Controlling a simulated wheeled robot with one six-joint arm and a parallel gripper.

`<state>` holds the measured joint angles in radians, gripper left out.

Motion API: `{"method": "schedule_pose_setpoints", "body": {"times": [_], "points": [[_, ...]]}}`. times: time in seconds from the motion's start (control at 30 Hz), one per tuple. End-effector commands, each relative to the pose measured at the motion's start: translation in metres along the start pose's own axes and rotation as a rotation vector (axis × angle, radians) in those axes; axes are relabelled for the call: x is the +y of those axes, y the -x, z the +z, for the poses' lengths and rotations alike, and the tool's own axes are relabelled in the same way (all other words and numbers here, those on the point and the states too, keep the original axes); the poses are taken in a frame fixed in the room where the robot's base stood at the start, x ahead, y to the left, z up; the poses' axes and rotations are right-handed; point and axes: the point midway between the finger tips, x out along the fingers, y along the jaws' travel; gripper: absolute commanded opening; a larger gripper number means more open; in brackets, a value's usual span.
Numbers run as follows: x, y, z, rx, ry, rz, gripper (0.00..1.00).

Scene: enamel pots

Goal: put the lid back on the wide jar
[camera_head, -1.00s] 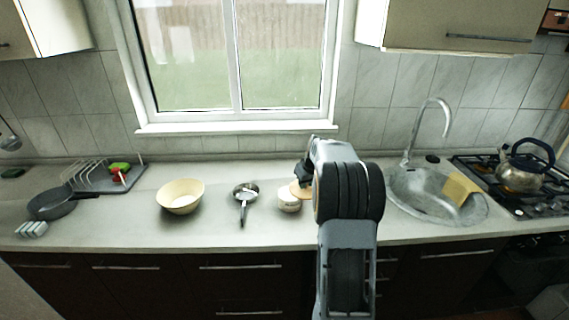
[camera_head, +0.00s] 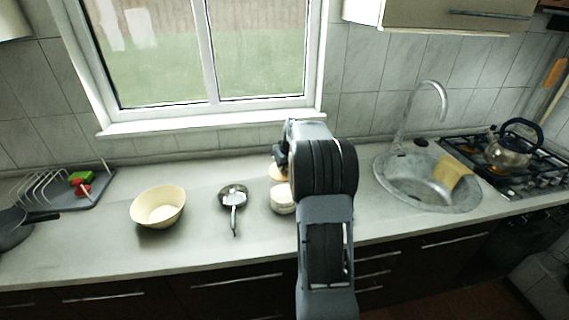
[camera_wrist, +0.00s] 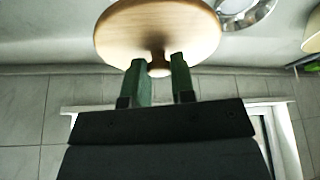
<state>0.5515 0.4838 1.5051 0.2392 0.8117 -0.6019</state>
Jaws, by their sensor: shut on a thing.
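The wide jar (camera_head: 282,200) is a short pale pot on the counter, just left of my arm in the head view. The lid (camera_wrist: 158,30) is a round, light wooden disc with a knob. In the wrist view my gripper (camera_wrist: 160,72) has its two green fingers shut on the lid's knob. In the head view only a small edge of the lid (camera_head: 277,172) shows, behind and a little above the jar. My arm hides most of the gripper there. The jar cannot be made out in the wrist view.
A small steel pan (camera_head: 233,197) and a cream bowl (camera_head: 159,207) stand left of the jar. A dish rack (camera_head: 60,190) is at the far left. The sink (camera_head: 427,182) with its tap lies to the right, then a kettle (camera_head: 508,150) on the hob. Window and wall are behind.

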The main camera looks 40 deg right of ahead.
Motion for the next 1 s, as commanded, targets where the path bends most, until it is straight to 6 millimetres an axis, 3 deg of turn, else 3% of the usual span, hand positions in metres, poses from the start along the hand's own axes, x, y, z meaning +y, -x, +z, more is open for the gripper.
{"method": "schedule_pose_setpoints", "body": {"times": [0.6, 1.0], "points": [[0.000, -0.049, 0.021, -0.001, -0.001, 0.000, 0.01], [0.001, -0.052, 0.022, -0.001, -0.002, 0.000, 0.01]]}}
